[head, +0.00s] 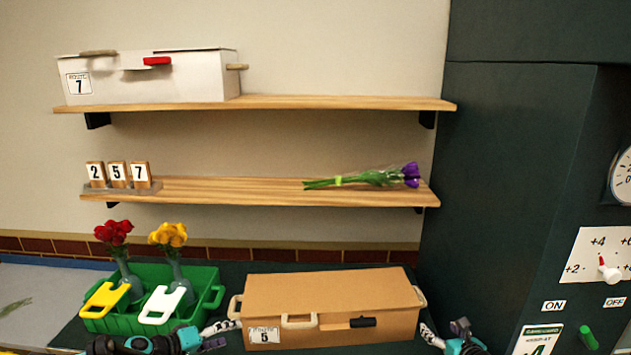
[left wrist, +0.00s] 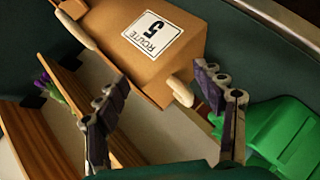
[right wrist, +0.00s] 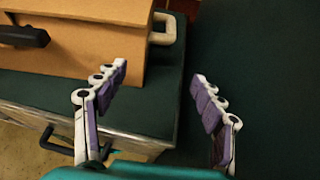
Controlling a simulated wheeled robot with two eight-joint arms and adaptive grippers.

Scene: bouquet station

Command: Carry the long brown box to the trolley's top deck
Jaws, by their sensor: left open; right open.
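The long brown box (head: 365,298), labelled Route 5, sits on a dark green surface (right wrist: 150,105). It has pale handles at both ends and on its front, plus a dark front handle. My left gripper (head: 216,328) is open at the box's left end. In the left wrist view the pale end handle (left wrist: 181,92) shows between and ahead of the spread fingers (left wrist: 163,103). My right gripper (head: 430,336) is open by the right end. In the right wrist view the end handle (right wrist: 166,28) lies beyond its fingers (right wrist: 160,88), apart from them. I cannot identify a trolley.
A green crate (head: 212,308) with flower vases stands close left of the box. A dark green cabinet (head: 510,190) rises at right. Two wooden shelves hang above, holding a white box (head: 200,85), number blocks (head: 118,174) and a purple bouquet (head: 375,178).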

